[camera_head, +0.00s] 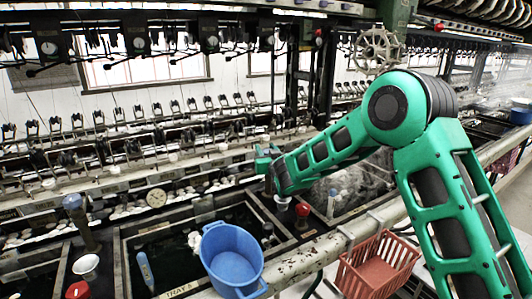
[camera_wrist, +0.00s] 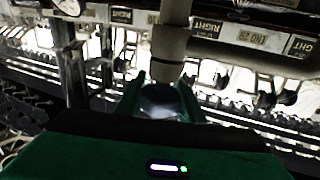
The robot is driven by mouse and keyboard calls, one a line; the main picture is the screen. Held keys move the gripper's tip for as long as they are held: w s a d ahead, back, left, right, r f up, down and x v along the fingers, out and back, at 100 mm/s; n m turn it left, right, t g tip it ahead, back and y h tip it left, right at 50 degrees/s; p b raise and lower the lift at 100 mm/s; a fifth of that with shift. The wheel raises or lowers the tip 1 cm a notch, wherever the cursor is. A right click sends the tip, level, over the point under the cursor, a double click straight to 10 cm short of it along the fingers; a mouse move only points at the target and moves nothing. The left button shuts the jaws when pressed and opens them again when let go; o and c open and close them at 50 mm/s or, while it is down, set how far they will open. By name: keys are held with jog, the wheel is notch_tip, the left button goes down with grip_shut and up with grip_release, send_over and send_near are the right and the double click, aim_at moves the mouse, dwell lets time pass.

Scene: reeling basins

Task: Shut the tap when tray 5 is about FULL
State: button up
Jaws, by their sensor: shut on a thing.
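Tray 5 (camera_head: 119,262) is a dark rectangular basin at the lower middle of the head view, with its label on the front rim. Its contents look dark, and I cannot read the level well. My gripper (camera_head: 270,170) is over the tray's right back corner. In the wrist view my gripper (camera_wrist: 160,95) is shut on a pale blue-grey rounded piece, which looks like the tap handle (camera_wrist: 160,102). A thick pale pipe (camera_wrist: 172,40) shows just beyond it. In the head view my arm hides the handle; a white cup-shaped piece (camera_head: 282,201) shows below my gripper.
A blue tub (camera_head: 232,262) covers part of tray 5's front right. Another blue-topped tap (camera_head: 74,203) stands at left. A red basket (camera_head: 377,265) hangs at the front rail. Reeling machinery fills the back.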

jog(key=shift+w+d, duration=0.1)
jog(key=shift+d, duration=0.05)
jog(key=o, duration=1.1)
jog(key=shift+c, duration=0.2)
jog(key=v, duration=1)
jog(key=shift+s, duration=0.35)
jog(key=shift+d, duration=0.1)
